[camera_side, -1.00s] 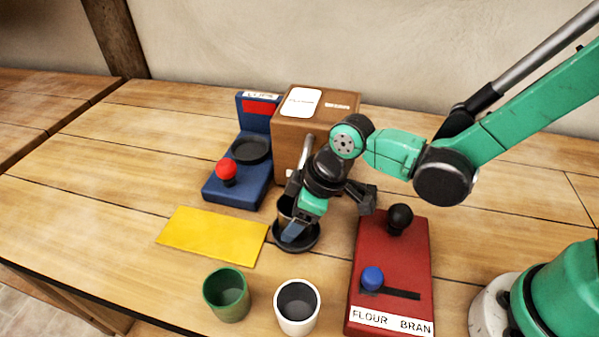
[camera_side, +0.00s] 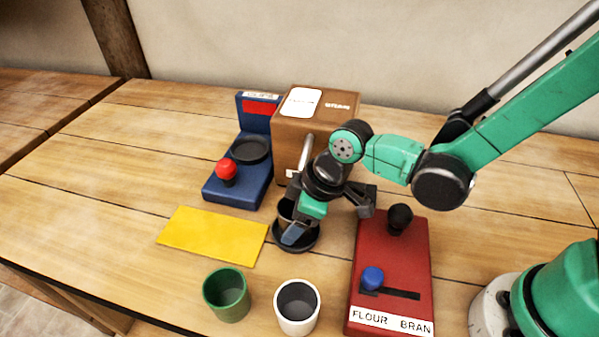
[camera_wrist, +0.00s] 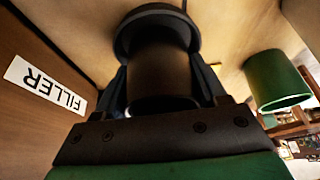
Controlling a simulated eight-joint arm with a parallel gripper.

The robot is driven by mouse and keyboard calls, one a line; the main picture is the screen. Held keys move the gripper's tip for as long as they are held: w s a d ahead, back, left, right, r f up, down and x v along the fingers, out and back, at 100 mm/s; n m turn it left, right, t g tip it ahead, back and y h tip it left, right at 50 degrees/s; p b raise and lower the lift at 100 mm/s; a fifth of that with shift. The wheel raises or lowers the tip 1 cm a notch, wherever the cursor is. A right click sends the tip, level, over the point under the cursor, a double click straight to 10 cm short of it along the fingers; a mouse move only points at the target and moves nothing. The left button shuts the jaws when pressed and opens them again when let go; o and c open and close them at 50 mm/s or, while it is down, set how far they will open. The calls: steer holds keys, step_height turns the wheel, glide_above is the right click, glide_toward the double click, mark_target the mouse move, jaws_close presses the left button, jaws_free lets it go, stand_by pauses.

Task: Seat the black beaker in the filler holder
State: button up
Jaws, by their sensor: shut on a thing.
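The black beaker (camera_side: 286,211) is mostly hidden behind my fingers in the side view. In the wrist view the beaker (camera_wrist: 160,72) stands between my two fingers, with its open rim toward the camera. The round black filler holder (camera_side: 313,243) lies in front of the brown filler box (camera_side: 340,109). In the wrist view the holder (camera_wrist: 157,14) shows around the beaker's far end. My gripper (camera_side: 294,222) is shut on the beaker, right over the holder. The beaker's base looks to be at the holder; whether it rests fully on its floor is hidden.
A green cup (camera_side: 226,295) and a white cup (camera_side: 297,307) stand near the front edge. A red lever panel (camera_side: 390,265) is at right. A yellow mat (camera_side: 212,235) lies at left. A blue stand (camera_side: 235,188) with a red knob stands behind it.

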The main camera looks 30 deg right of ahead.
steer(key=shift+f, duration=0.15)
steer(key=o, duration=1.1)
steer(key=v, duration=1.1)
steer(key=s+d+r+m+t+h, duration=0.1)
steer(key=d+r+m+t+h, duration=0.1)
steer(key=d+m, duration=0.7)
steer(key=d+t+h, duration=0.1)
steer(key=d+t, duration=0.1)
steer(key=d, duration=0.2)
steer(key=shift+d+m, duration=0.3)
steer(key=shift+d, duration=0.1)
